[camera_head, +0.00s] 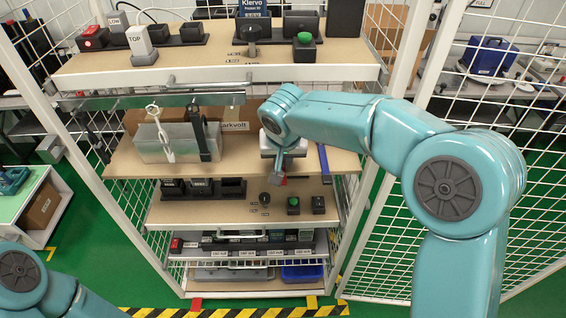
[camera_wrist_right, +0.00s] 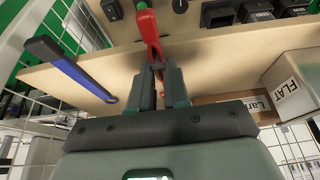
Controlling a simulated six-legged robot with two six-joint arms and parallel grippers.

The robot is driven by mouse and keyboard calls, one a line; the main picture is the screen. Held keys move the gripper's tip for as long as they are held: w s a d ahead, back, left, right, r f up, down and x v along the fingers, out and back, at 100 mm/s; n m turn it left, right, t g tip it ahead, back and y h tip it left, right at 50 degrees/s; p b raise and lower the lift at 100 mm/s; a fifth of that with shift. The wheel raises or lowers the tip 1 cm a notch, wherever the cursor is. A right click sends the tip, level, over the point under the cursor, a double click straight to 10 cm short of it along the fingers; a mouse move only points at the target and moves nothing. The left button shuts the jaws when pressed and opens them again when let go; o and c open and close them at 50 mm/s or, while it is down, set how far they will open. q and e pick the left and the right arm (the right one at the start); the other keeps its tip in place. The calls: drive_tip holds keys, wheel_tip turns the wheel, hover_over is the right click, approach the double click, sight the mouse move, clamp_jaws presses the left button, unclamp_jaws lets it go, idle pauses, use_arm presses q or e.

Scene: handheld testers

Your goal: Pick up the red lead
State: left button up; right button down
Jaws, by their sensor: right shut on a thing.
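The red lead (camera_wrist_right: 148,28) shows in the right wrist view as a red clip-like piece, its narrow end between the fingertips. My right gripper (camera_wrist_right: 159,72) is shut on it. In the head view my right gripper (camera_head: 277,172) is at the front of the middle shelf. Only a small red bit of the lead (camera_head: 284,181) shows beside it there; the rest is hidden. My left arm shows only at the lower left of the head view, and its gripper is out of the frame.
Below is a shelf with a green button (camera_head: 293,203). Wire mesh panels enclose the sides.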

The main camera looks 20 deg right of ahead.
sight(283, 164)
drive_tip(key=shift+r, duration=0.1)
wheel_tip(283, 164, up, 7)
drive_tip(key=shift+s+r, duration=0.15)
drive_tip(key=s+a+b, duration=0.2)
drive_tip(key=s, duration=0.7)
drive_tip(key=s+a+b, duration=0.3)
drive_tip(key=s, duration=0.7)
drive_tip(key=shift+a, duration=0.25)
drive_tip(key=shift+f, duration=0.2)
